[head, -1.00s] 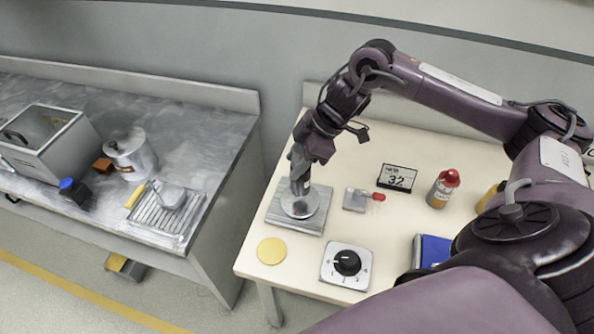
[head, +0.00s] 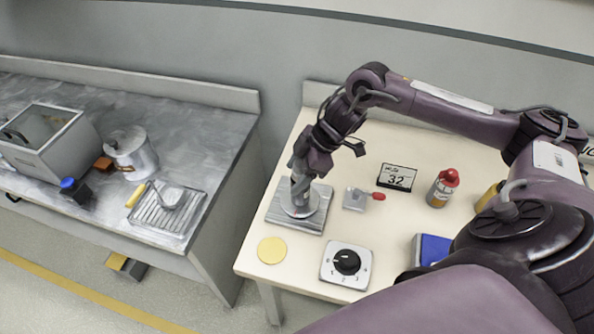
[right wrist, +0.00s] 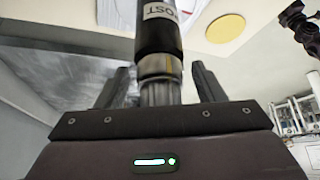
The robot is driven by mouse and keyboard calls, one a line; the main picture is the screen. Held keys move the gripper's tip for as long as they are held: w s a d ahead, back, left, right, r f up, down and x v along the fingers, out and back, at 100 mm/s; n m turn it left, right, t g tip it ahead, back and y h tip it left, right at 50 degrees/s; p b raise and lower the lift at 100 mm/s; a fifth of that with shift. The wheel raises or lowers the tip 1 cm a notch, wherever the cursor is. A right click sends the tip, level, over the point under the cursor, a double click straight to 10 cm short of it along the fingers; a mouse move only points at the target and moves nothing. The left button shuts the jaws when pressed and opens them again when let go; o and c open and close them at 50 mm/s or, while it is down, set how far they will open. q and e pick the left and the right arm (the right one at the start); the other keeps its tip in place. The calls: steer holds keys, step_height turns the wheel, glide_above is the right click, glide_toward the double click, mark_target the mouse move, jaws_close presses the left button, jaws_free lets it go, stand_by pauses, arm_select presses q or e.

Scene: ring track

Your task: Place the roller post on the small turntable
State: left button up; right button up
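The small turntable seems to be the round silver disc (head: 301,211) on a square grey plate (head: 283,215) on the cream table. My right gripper (head: 298,183) points down over the disc and hides part of it. In the right wrist view, the roller post (right wrist: 158,35) is black with a white "POST" label and a ribbed metal lower part. It stands between the fingers of my right gripper (right wrist: 160,85), with a gap visible on each side. The post's far end is out of that view, so its contact with the disc cannot be told. My left gripper does not show in the head view.
Near the plate are a yellow disc (head: 271,250), a dial box (head: 346,265), a red-knobbed lever (head: 358,199), a "32" display (head: 397,177), a red-capped bottle (head: 442,189) and a blue block (head: 432,249). A metal counter (head: 220,135) stands left across a gap.

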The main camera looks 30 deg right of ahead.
steer(key=shift+r, duration=0.2)
steer(key=b+v, duration=0.1)
steer(key=v, duration=1.1)
steer(key=shift+f, duration=0.1)
